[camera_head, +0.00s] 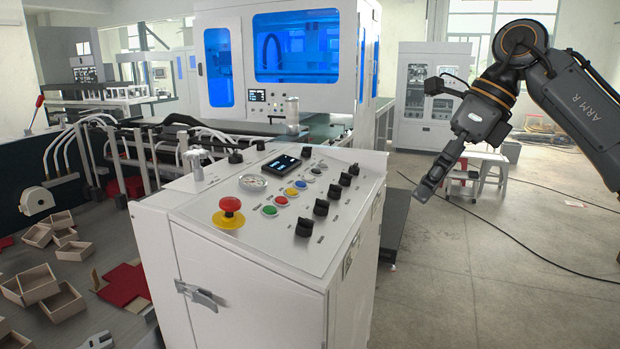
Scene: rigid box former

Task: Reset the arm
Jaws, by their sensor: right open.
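My right arm (588,100) comes in from the right edge, bends at an elbow near the top and hangs down. Its gripper (430,194) points down and to the left, in the air to the right of the white control console (245,280). The gripper is open and empty, apart from the console and touching nothing. My left gripper does not clearly show; a small grey piece at the bottom left edge is too cut off to tell.
The console carries a red emergency button (230,205), several coloured buttons and black knobs. A white machine with blue windows (297,46) stands behind. Small open boxes (38,284) lie at the left. A stool (484,172) and cables are on the otherwise clear floor at the right.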

